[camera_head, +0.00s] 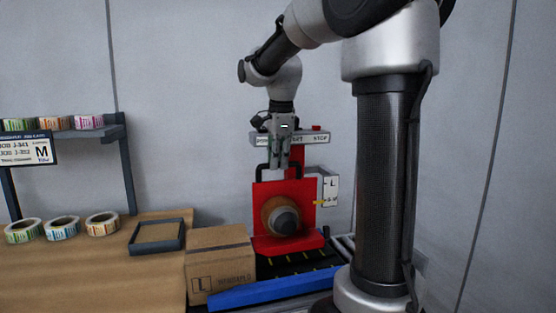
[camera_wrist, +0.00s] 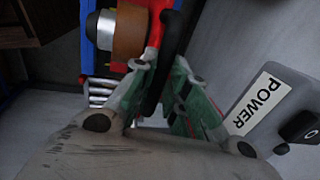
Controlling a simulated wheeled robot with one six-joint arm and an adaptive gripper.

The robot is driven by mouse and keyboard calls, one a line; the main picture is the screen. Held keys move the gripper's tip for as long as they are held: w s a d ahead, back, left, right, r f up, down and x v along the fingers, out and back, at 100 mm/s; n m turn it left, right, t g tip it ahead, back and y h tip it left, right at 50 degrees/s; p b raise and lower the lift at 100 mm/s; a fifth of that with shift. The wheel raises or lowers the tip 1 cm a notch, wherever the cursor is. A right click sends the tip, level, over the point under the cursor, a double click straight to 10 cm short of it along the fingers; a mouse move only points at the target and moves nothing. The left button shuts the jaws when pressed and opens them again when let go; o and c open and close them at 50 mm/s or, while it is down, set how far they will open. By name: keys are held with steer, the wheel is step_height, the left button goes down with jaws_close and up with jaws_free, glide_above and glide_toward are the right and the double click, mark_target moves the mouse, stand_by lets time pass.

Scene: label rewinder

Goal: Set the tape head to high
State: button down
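The tape head is a red plate (camera_head: 262,200) with a brown roll (camera_head: 270,213) and a grey hub on its front. A black handle (camera_head: 258,172) stands on its top edge. A white scale plate (camera_head: 332,190) marked L is at its right, with a small yellow pointer (camera_head: 319,203) below the letter. My gripper (camera_head: 280,165) is at the handle from above. In the wrist view, the black handle (camera_wrist: 172,40) passes between the green-padded fingers (camera_wrist: 168,85), which close in on both sides. The contact itself is partly hidden.
A grey control box (camera_head: 262,139) with a red button is behind my gripper; its POWER label (camera_wrist: 257,105) shows in the wrist view. A carton (camera_head: 218,262) marked L sits by the blue-edged conveyor (camera_head: 265,292). Label rolls (camera_head: 63,228) and a tray (camera_head: 157,248) are on the bench.

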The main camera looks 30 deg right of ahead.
steer(key=shift+w+r, duration=0.1)
steer(key=shift+r, duration=2.95)
steer(key=c, duration=1.5)
jaws_free()
steer(key=shift+r, duration=0.1)
steer(key=shift+o, duration=0.4)
step_height(320, 180, up, 12)
steer(key=s, duration=0.2)
steer(key=shift+s+a+f, duration=0.2)
steer(key=shift+a+f, duration=0.05)
steer(key=shift+a, duration=0.05)
